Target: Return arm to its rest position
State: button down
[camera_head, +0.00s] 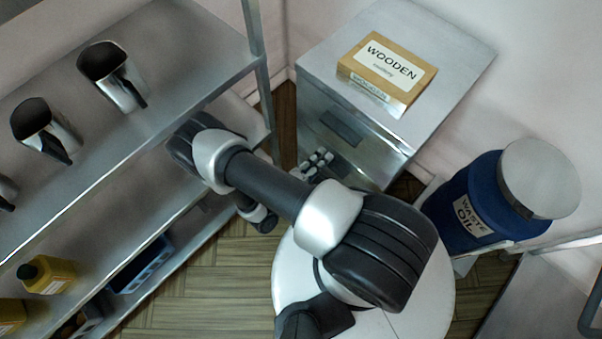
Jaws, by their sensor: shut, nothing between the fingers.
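My arm (268,186) is folded above my round white base. Its upper link runs from the lower middle up to the left, close to the steel shelf. My gripper (321,158) shows only in part, behind the upper link and in front of the steel cabinet. It is small in the picture and looks shut and empty. Part of my wrist shows below the upper link; the rest of the forearm is mostly hidden.
A steel shelf rack (190,48) on the left bears metal scoops (112,78) and yellow bottles (50,275). A steel cabinet (450,40) bears a box marked WOODEN (388,68). A blue waste oil drum (480,205) stands at right. Some wooden floor (225,285) is clear.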

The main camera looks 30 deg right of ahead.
jog(key=v, duration=0.6)
jog(key=shift+s+a+p, duration=0.15)
jog(key=shift+a+p, duration=0.1)
jog(key=shift+p, duration=0.1)
notch_tip(320, 180, up, 23)
jog(key=w+a+m+g+y, duration=0.2)
jog(key=m+g+y, duration=0.65)
jog(key=m, duration=1.25)
jog(key=s+a+r+m+t+y, duration=0.1)
jog(key=s+r+m+t+y, duration=0.2)
jog(key=r+m, duration=0.6)
jog(key=s+a+r+m+t+y, duration=0.1)
jog(key=s+r+m+t+y, duration=0.3)
jog(key=r+m, duration=0.6)
jog(key=s+y, duration=0.1)
jog(key=s, duration=0.1)
jog(key=shift+s+a, duration=0.3)
jog(key=shift+a, duration=0.05)
